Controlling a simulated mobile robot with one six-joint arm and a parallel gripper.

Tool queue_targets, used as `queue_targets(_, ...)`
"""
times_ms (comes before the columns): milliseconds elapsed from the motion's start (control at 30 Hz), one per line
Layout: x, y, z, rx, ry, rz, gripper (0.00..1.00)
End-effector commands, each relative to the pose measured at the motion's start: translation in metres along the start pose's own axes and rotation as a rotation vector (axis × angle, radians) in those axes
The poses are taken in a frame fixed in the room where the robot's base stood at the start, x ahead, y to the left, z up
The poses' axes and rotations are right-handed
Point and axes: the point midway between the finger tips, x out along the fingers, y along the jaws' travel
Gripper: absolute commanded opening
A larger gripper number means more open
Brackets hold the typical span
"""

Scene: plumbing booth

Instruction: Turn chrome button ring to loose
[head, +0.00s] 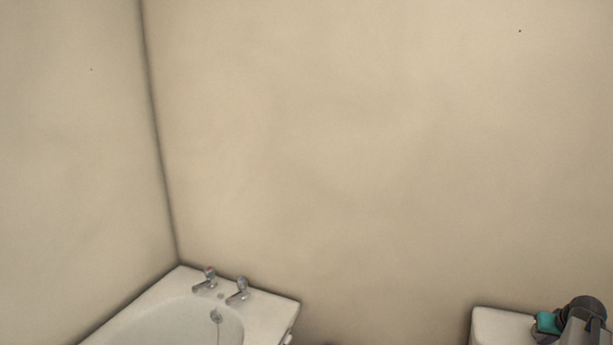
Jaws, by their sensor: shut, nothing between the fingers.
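The chrome button ring cannot be made out in the head view. A white cistern-like box (497,325) stands at the bottom right, and only its top corner shows. A dark grey rounded part and a lighter grey piece, which look like my arm, cover its right side. My gripper's fingers are not visible. Whatever lies on the box behind these parts is hidden.
A small teal thing (547,322) shows beside the dark part; I cannot tell what it is. A white bathtub (265,308) with two chrome taps (237,291) fills the lower left corner. Bare beige walls (350,150) take up the rest.

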Motion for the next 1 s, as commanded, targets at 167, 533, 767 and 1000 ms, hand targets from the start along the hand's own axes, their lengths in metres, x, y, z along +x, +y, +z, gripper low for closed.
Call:
queue_targets(167,0.000,0.001,-0.001,0.000,0.004,0.002,0.00)
queue_targets(533,-0.001,0.006,0.000,0.002,0.005,0.003,0.00)
queue_targets(767,-0.002,0.011,0.002,0.002,0.005,0.002,0.00)
queue_targets(1000,-0.002,0.015,0.003,0.002,0.004,0.002,0.00)
